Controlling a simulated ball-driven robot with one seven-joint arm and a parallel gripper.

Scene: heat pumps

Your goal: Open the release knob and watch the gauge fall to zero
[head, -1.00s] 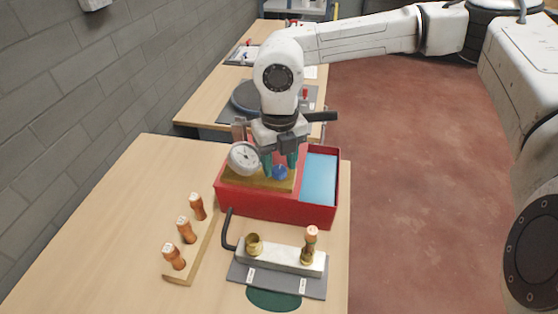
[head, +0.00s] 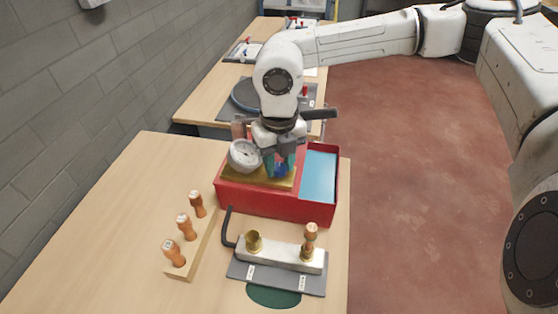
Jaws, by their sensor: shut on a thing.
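The round white gauge (head: 244,154) stands at the left of a brass-coloured block (head: 262,178) in the red box. Its dial is too small to read. The blue release knob (head: 281,170) is at the right of the gauge, low on the block and partly hidden by the fingers. My gripper (head: 278,164) points down from above, its teal fingers shut on the blue knob.
The red box (head: 280,205) has a light blue compartment (head: 319,178) on its right. In front are a metal manifold (head: 280,256) with brass fittings and a wooden rack (head: 192,252) of copper-coloured plugs. The table's left front is clear.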

